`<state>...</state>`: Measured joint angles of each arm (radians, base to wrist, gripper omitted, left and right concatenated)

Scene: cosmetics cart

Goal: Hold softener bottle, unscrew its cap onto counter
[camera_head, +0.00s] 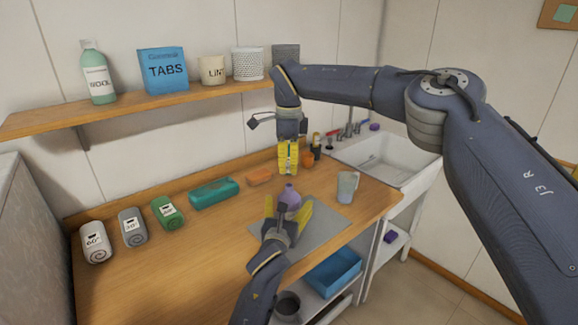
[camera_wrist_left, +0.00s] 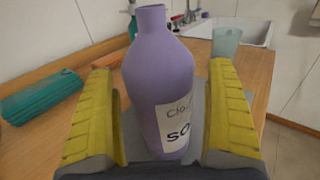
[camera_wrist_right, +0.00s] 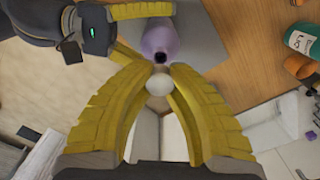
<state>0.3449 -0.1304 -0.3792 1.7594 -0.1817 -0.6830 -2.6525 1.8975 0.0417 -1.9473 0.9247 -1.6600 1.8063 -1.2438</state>
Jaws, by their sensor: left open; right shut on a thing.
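The purple softener bottle (camera_head: 289,196) stands upright and uncapped; its dark open mouth shows in the right wrist view (camera_wrist_right: 160,57). In the left wrist view the bottle (camera_wrist_left: 158,75) has a white label. My left gripper (camera_head: 288,207) is open, with one yellow finger on each side of the bottle and gaps between. My right gripper (camera_head: 288,165) is shut on the round white cap (camera_wrist_right: 159,82), held in the air above and behind the bottle. The wooden counter (camera_head: 150,265) lies below.
A grey mat (camera_head: 325,232) lies under the bottle. A clear cup (camera_head: 348,187) stands right of it. The sink (camera_head: 385,158) is at the back right. Front-left counter is clear.

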